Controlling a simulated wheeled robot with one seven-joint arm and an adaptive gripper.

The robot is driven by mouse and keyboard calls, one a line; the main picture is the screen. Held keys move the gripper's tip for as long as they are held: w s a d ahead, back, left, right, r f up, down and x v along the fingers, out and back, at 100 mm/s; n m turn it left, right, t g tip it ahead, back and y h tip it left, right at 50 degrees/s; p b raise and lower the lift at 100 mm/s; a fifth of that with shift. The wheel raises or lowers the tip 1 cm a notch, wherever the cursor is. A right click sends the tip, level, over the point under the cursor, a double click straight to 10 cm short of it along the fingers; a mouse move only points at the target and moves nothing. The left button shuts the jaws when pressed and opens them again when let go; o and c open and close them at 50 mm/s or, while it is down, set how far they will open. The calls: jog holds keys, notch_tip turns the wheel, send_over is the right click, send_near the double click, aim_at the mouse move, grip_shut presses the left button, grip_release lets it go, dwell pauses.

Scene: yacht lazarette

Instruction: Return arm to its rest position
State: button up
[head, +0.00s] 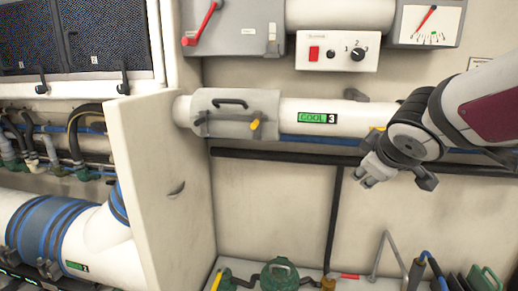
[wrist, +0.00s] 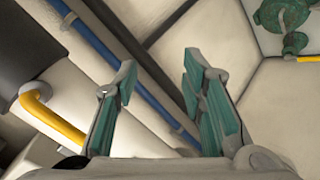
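My gripper (head: 372,172) hangs at the right of the head view, in front of the wall just below the white pipe marked "COOL 3" (head: 345,117). My arm enters from the right edge. In the wrist view my gripper (wrist: 160,90) has its two teal-lined fingers spread well apart with nothing between them. Behind the fingers are pale wall panels, a blue pipe (wrist: 145,90) and a dark pipe (wrist: 130,40). Whether the gripper touches the pipe cannot be told.
A grey clamp cover with a handle (head: 235,112) sits on the pipe. Above are a switch panel (head: 337,52) and a gauge (head: 428,24). A pale partition (head: 160,190) stands at left. Green valves (head: 280,274) and levers line the floor.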

jog(key=s+a+f+m+g, duration=0.1)
jog(key=s+m, duration=0.1)
jog(key=s, duration=0.6)
jog(key=s+a+f+m+g+y, duration=0.1)
jog(key=s+a+m+g, duration=0.1)
jog(key=s, duration=0.6)
jog(key=s+a+f+m+g+y, duration=0.1)
jog(key=s+m, duration=0.3)
jog(key=s, duration=0.4)
jog(key=shift+s+a+f+g, duration=0.25)
jog(key=shift+a+f+g, duration=0.05)
jog(key=shift+f, duration=0.2)
jog(key=shift+w, duration=0.15)
